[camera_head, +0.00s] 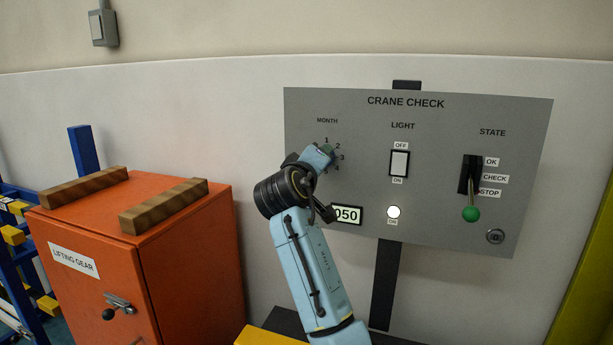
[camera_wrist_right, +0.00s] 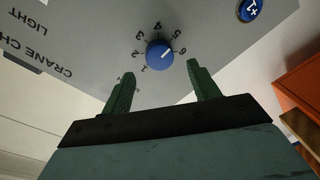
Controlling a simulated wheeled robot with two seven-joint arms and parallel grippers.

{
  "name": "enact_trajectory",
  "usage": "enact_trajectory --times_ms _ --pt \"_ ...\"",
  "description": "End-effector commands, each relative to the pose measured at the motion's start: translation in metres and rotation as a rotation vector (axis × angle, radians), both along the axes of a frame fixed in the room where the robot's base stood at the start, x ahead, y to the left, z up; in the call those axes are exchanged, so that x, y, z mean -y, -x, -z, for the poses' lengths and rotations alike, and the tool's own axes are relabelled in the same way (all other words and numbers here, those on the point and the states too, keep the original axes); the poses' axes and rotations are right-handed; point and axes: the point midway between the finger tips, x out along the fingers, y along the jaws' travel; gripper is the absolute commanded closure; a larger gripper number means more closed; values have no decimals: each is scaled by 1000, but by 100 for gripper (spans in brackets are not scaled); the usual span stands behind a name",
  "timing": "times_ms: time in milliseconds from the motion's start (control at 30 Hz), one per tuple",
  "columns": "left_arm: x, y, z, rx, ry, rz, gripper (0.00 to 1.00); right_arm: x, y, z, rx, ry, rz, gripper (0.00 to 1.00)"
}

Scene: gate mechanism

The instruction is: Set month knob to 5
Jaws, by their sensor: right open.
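The blue month knob (camera_wrist_right: 160,55) is in the right wrist view, ringed by printed numbers 1 to 6. Its white mark points up and right, toward the 5–6 side; I cannot tell exactly where between them. My right gripper (camera_wrist_right: 158,74) is open, its green fingers on either side of the knob in the picture, with visible gaps. I cannot tell how far the tips are from the panel. In the head view my arm hides the knob and most of the gripper on the grey crane check panel (camera_head: 450,130). My left gripper is not in view.
A blue +1 button (camera_wrist_right: 250,9) is near the knob. The panel also has a light switch (camera_head: 399,163), a lit lamp (camera_head: 393,212), a state lever with green ball (camera_head: 471,214) and a partly covered display (camera_head: 346,215). An orange cabinet (camera_head: 190,250) stands at left.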

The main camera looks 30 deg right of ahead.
Motion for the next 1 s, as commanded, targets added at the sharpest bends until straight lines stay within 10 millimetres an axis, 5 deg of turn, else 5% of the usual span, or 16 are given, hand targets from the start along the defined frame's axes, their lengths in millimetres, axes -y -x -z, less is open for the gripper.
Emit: enact_trajectory --times_ms 400,1000 --pt "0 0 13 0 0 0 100 -57 53 -2 -1 -1 -2 40" --pt "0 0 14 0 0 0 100 -62 58 -2 -3 -2 -1 40"
